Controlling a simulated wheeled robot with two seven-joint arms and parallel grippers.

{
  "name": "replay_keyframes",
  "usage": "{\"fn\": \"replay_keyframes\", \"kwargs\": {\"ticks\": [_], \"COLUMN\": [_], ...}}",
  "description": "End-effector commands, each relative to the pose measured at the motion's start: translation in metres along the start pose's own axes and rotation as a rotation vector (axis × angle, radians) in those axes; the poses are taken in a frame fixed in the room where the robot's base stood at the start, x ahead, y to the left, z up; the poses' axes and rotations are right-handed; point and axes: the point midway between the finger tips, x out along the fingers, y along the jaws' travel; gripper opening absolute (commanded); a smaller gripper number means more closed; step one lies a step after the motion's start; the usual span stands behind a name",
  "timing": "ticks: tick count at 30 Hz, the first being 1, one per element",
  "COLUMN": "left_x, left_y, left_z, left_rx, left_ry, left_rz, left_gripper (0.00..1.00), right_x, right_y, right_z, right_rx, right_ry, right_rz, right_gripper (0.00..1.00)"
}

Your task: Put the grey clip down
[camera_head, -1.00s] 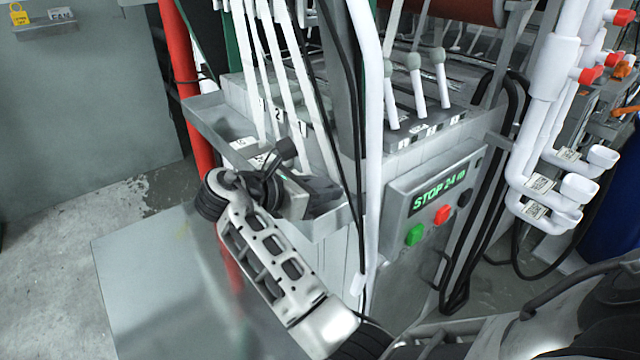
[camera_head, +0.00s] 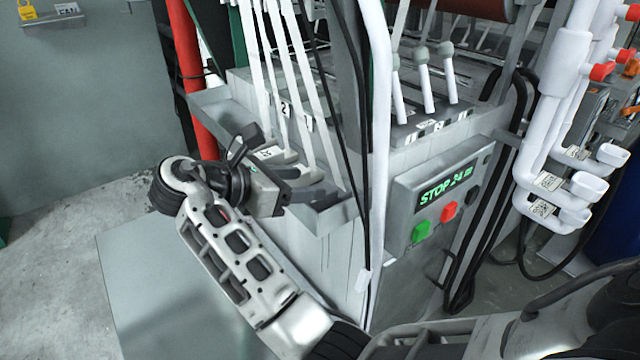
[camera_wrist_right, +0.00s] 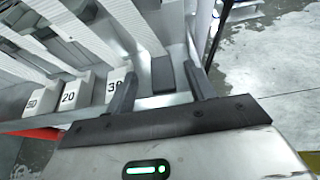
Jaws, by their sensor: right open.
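A dark grey clip (camera_wrist_right: 162,75) lies in the metal tray (camera_wrist_right: 178,42), between and beyond the fingertips of my right gripper (camera_wrist_right: 161,88) in the right wrist view. The fingers are spread, with gaps on both sides of the clip. In the head view my right gripper (camera_head: 266,158) is at the tray's front edge. A dark grey piece near the tray's right end (camera_head: 325,196) looks like the same clip, partly hidden. My left gripper is not in view.
White numbered blocks (camera_wrist_right: 70,95) at the ends of pale webbing strips (camera_head: 285,80) sit beside the clip. A white upright pipe (camera_head: 381,130) and a control panel (camera_head: 440,190) with buttons stand right of the tray. Open floor (camera_head: 60,270) lies left.

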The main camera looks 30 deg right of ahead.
Motion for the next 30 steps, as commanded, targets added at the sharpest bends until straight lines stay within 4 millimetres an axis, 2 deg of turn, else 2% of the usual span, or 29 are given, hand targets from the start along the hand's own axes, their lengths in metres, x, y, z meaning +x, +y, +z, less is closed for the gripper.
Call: {"fn": "replay_keyframes", "kwargs": {"ticks": [3,10,30], "left_x": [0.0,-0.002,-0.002], "left_y": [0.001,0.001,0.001], "left_z": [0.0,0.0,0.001], "left_rx": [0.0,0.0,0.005], "left_ry": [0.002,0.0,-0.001], "left_rz": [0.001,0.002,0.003], "left_gripper": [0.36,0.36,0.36], "right_x": [-0.026,-0.053,-0.057], "right_y": [0.001,0.0,0.0], "right_z": [0.001,0.002,0.002], "right_rx": [0.001,0.002,0.003], "right_ry": [0.0,-0.001,-0.004], "right_rz": [0.004,0.002,0.002], "right_gripper": [0.54,0.54,0.54]}}
